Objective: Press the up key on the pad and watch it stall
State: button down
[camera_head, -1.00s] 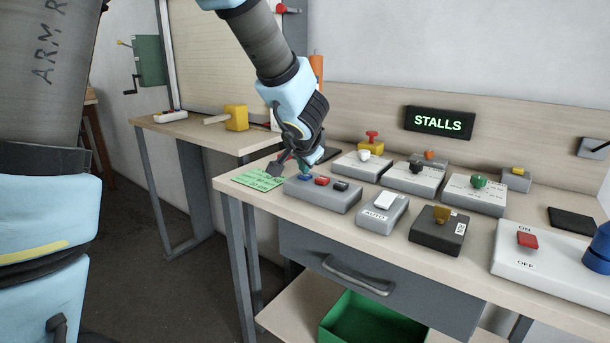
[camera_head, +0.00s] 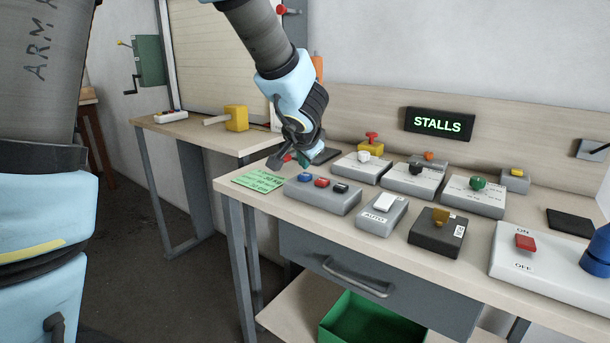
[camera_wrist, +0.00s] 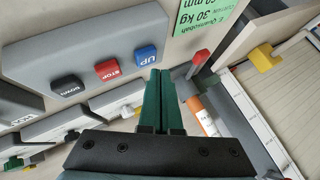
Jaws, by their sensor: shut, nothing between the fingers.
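The key pad (camera_head: 322,194) is a grey box on the bench, with a blue UP key (camera_head: 304,177), a red STOP key (camera_head: 321,182) and a black DOWN key (camera_head: 340,188). My gripper (camera_head: 303,162) is shut and empty, its green fingers a little above and behind the blue key. In the wrist view the green fingertips (camera_wrist: 160,72) show just beside the UP key (camera_wrist: 146,55), apart from it as far as I can tell. A black display (camera_head: 439,122) on the back board reads STALLS in green.
A green note (camera_head: 259,180) lies left of the pad. An AUTO switch box (camera_head: 382,214), a dark box with an amber knob (camera_head: 438,232) and several knob boxes stand to the right and behind. A pale shutter panel (camera_head: 212,50) stands at the left bench.

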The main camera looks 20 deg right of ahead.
aim_at(304, 177)
jog(key=shift+r+p, duration=1.65)
jog(key=shift+r, duration=0.9)
jog(key=a+f+n+g+y+p, duration=0.1)
jog(key=a+f+n+g+y, duration=0.15)
jog(key=a, duration=0.85)
jog(key=a+f+n+g+y, duration=0.15)
jog(key=a+n, duration=0.25)
jog(key=a, duration=0.8)
jog(key=s+a+f+n+g+p, duration=0.1)
jog(key=s+a+f+n+g, duration=0.1)
jog(key=s+a+n, duration=0.4)
jog(key=s+a+f, duration=0.1)
jog(key=s+a, duration=0.3)
jog(key=a, duration=0.3)
jog(key=shift+f+g, duration=0.2)
jog(key=shift+g, duration=0.2)
